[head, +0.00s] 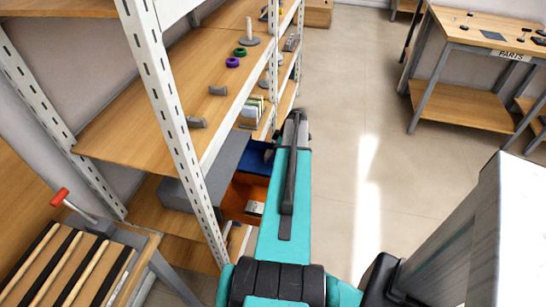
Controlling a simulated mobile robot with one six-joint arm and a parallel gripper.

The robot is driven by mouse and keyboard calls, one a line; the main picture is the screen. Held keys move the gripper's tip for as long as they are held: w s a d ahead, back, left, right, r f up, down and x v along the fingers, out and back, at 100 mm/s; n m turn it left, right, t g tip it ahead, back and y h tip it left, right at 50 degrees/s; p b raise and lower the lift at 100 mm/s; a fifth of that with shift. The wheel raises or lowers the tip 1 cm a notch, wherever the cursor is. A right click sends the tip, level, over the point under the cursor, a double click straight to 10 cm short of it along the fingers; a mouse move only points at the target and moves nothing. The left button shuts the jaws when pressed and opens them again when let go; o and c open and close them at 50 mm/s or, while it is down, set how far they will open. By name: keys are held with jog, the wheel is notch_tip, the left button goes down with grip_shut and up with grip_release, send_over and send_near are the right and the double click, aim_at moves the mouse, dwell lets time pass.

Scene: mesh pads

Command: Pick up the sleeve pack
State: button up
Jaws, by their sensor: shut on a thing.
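Several thin upright packs (254,106), whitish and pale green, stand together on the middle shelf to the left of my arm's far end. I cannot tell whether one of them is the sleeve pack. A small pale item (255,208) lies in the orange bin lower down; its kind is too small to tell. My teal and dark arm reaches forward along the shelf front, and its far end is beside the shelf edge. My gripper's fingers are hidden behind the arm, and so is anything between them.
The white-posted shelf unit (160,80) borders my arm on the left. A blue bin (255,161) and an orange bin (238,199) sit on its lower level. A slatted bench (140,256) stands at the lower left. A parts table (455,30) is at the far right. The floor between is clear.

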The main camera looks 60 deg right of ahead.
jog(key=shift+r, duration=0.1)
jog(key=shift+r+b, duration=0.8)
jog(key=shift+r, duration=4.1)
jog(key=shift+a, duration=0.1)
